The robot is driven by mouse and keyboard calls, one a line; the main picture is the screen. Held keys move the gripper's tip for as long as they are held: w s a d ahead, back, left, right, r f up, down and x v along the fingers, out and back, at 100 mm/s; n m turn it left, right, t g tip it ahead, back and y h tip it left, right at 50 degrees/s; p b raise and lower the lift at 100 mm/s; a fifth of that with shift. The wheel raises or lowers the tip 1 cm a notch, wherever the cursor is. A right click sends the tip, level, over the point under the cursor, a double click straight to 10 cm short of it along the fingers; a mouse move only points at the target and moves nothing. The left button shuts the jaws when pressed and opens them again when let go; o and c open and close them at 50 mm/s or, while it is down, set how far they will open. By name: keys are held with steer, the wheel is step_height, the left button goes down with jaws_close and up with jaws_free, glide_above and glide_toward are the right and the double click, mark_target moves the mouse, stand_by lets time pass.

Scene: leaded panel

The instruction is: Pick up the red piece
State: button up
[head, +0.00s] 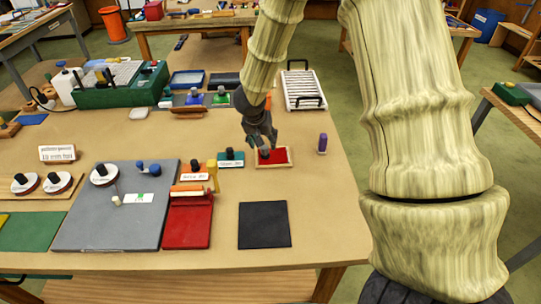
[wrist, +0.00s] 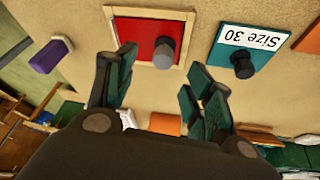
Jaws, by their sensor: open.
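The red piece (head: 278,157) is a flat red square with a dark grey knob, lying in a shallow wooden frame (head: 274,166) on the table. In the wrist view the red piece (wrist: 135,31) shows near the top with its knob pointing toward me. My gripper (head: 265,150) is above the frame, pointing down. In the wrist view my gripper (wrist: 160,72) is open, its fingers spread, with the knob between and just beyond the tips. I cannot tell whether a finger touches the knob. In the head view the fingers hide part of the piece.
A green block labelled Size 30 (head: 231,163) stands left of the frame; it also shows in the wrist view (wrist: 262,38). A purple bottle-like object (head: 322,143) stands to the right. A black square mat (head: 264,225) lies in front, with a grey board (head: 95,225) at left.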

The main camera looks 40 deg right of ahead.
mark_target(264, 148)
steer(key=shift+x, duration=0.95)
steer(key=shift+d+f, duration=0.1)
steer(key=shift+f, duration=0.1)
steer(key=x, duration=0.4)
steer(key=shift+w+a, duration=0.25)
steer(key=shift+w+d+f, duration=0.15)
steer(key=shift+d+f, duration=0.05)
steer(key=shift+f, duration=0.3)
steer(key=c, duration=1.1)
